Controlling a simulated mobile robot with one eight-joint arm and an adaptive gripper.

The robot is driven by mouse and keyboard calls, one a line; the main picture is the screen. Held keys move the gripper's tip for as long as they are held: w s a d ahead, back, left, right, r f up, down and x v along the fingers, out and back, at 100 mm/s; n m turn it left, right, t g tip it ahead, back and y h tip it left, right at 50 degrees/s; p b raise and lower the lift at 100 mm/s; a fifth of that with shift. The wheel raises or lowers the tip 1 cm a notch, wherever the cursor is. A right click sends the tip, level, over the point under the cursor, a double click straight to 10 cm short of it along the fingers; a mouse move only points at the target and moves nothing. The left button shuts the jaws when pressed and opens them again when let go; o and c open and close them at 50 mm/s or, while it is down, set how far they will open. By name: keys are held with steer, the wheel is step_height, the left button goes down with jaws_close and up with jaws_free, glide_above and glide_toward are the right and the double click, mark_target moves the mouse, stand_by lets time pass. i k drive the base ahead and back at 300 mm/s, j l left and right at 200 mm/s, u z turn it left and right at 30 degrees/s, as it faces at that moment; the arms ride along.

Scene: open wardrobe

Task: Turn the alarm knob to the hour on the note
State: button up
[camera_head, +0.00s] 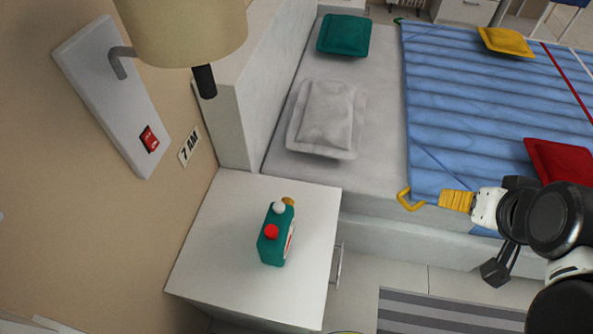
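A white note (189,147) on the wall reads "7 AM". My arm comes in from the right edge. My gripper (487,240) is over the near side of the bed, well right of the teal object and not touching it. The finger opening cannot be made out.
The white nightstand (220,265) top is otherwise clear. A lamp shade (185,28) overhangs the wall at upper left. A wall panel (110,90) carries a red label. The bed has a blue blanket (470,110) with a yellow hook (409,199) at its near corner, and several pillows.

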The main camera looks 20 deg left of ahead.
mark_target(272, 232)
steer(key=u, duration=1.55)
steer(key=l+u, duration=0.65)
steer(key=i+l, duration=0.05)
steer(key=l, duration=0.05)
